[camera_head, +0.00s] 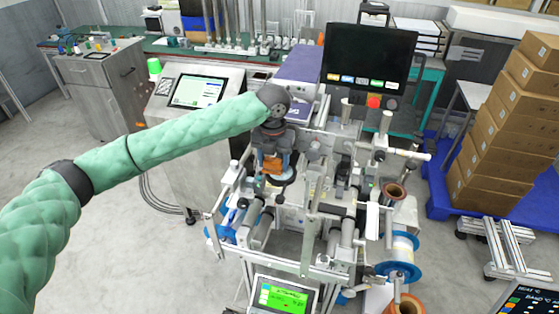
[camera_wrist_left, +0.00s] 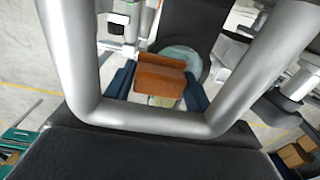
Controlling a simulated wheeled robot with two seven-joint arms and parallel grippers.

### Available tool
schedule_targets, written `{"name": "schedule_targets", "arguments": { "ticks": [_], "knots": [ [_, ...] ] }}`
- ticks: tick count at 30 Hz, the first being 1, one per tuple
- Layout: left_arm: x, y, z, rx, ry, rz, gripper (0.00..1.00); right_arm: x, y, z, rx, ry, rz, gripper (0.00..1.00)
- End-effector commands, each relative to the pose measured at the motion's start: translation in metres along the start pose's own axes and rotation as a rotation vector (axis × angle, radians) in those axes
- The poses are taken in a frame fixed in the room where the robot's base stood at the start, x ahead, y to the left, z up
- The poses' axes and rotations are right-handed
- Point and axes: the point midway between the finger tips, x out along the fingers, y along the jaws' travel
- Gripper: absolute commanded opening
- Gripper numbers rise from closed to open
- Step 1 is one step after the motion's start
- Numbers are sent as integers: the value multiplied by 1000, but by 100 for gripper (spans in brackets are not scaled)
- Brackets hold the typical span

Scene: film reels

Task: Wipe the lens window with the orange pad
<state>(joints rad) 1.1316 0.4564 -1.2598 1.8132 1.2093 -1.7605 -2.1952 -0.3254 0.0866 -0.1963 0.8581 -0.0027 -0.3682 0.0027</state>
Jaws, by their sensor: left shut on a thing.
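My left gripper (camera_head: 273,165) reaches in from the left over the film machine and points down. It is shut on the orange pad (camera_head: 272,163). In the left wrist view the orange pad (camera_wrist_left: 160,82) sits between the two dark blue fingers of the left gripper (camera_wrist_left: 157,88). A pale round disc (camera_wrist_left: 180,58), which looks like the lens window, shows just beyond the pad and is partly hidden by it. In the head view a round piece (camera_head: 285,176) shows beside and below the pad. I cannot tell whether pad and disc touch. My right gripper is not in view.
The machine's rollers and posts (camera_head: 345,215) crowd the space right of the gripper. A black monitor (camera_head: 368,55) stands behind, and a small green-screen panel (camera_head: 283,296) stands in front. Stacked cartons (camera_head: 505,130) are at the right. The floor at left is clear.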

Motion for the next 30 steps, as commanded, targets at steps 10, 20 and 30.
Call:
{"name": "schedule_targets", "arguments": {
  "ticks": [10, 20, 30],
  "knots": [
    [1, 10, 0, 0, 0, 0, 36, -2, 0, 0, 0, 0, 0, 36],
    [-12, 10, 0, 1, -1, 0, 36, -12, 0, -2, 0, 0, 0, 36],
    [-40, 10, 0, 1, -1, 0, 36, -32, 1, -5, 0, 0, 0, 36]
  ]
}}
